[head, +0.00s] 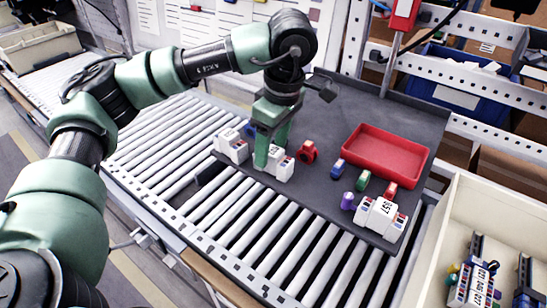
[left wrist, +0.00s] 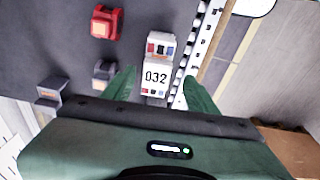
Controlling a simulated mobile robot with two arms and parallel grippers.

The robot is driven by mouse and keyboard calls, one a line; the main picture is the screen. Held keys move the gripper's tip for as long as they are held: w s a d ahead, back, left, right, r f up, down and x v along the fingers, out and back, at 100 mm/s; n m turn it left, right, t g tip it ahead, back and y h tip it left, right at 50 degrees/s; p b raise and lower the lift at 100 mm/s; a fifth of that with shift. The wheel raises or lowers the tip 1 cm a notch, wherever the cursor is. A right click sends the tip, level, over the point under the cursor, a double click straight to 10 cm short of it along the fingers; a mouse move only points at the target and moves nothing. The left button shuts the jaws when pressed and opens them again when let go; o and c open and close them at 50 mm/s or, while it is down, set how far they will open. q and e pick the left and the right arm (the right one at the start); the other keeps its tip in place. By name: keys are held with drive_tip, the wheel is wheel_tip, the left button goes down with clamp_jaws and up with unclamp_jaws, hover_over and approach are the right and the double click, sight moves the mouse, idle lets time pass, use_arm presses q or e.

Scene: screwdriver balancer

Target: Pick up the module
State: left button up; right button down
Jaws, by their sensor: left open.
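My left gripper (head: 268,150) is open and points down over the front part of the dark tray in the head view. A white module (head: 285,170) with coloured blocks is at its fingers, partly hidden by them. In the left wrist view this module (left wrist: 156,76) reads "032" and lies between the two open fingers (left wrist: 159,74), with a gap visible at the left finger. Another white module (head: 232,148) stands left of the gripper. A third white module (head: 381,218), marked "157", stands at the tray's right front. My right gripper is in neither view.
The dark tray (head: 335,110) rests on a roller conveyor (head: 225,215). A red bin (head: 384,158) stands on its right side. A beige crate (head: 485,205) stands at the right.

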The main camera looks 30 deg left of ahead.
sight(275, 151)
use_arm(q)
drive_tip(key=f, duration=0.1)
drive_tip(key=f+p, duration=0.1)
drive_tip(key=f, duration=0.1)
drive_tip(key=shift+w+f, duration=0.3)
drive_tip(key=shift+f, duration=0.35)
drive_tip(key=c, duration=1.2)
clamp_jaws()
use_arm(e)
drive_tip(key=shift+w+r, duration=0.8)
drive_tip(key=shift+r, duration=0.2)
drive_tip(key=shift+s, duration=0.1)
